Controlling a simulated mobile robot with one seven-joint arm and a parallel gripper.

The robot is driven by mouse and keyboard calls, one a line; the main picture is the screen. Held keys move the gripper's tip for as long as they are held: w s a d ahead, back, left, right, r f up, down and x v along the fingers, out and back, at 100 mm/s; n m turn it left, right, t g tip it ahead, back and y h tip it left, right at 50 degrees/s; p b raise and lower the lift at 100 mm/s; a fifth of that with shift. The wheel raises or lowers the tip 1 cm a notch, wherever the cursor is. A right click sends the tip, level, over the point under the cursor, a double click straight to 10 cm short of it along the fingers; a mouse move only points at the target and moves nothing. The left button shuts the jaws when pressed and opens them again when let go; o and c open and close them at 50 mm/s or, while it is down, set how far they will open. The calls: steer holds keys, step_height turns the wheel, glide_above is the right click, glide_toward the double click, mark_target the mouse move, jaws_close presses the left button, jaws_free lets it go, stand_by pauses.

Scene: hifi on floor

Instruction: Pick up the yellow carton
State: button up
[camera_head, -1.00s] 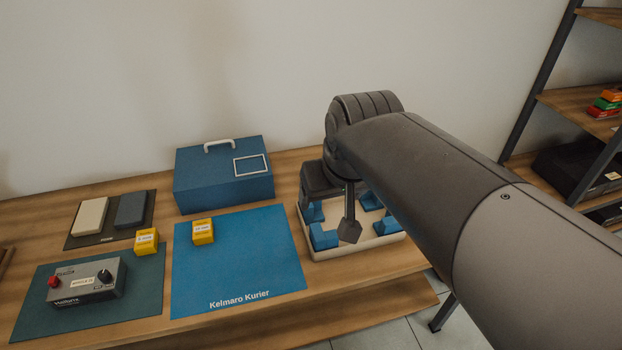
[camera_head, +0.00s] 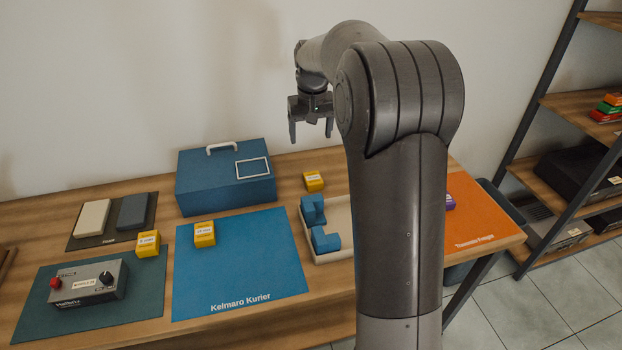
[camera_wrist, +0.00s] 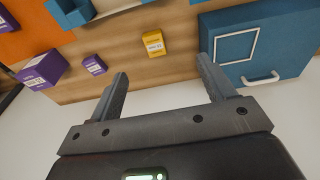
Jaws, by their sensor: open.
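Three small yellow cartons with white labels show in the head view. One yellow carton (camera_head: 313,182) stands on bare wood between the blue box and the tray, and it also shows in the wrist view (camera_wrist: 154,44). A second yellow carton (camera_head: 204,234) is on the blue mat. A third yellow carton (camera_head: 148,243) is at the green mat's upper right corner. My gripper (camera_head: 311,136) is open and empty, in the air above and behind the first carton. In the wrist view my gripper's fingers (camera_wrist: 162,68) are spread, with that carton beyond the gap between them.
A blue box (camera_head: 225,185) with a handle stands left of the first carton. A cream tray (camera_head: 335,255) with blue blocks is partly hidden by my arm. Purple cartons (camera_wrist: 43,70) show in the wrist view. An orange mat (camera_head: 482,215) lies right; shelving stands beyond.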

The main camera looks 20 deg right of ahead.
steer(key=g, duration=0.2)
glide_above(313, 178)
step_height(313, 178, down, 14)
steer(key=r, duration=0.1)
steer(key=f, duration=0.6)
steer(key=shift+w+a+f, duration=0.2)
steer(key=shift+w, duration=0.2)
steer(key=f, duration=0.5)
steer(key=shift+s+d, duration=0.25)
steer(key=shift+s, duration=0.05)
steer(key=c, duration=1)
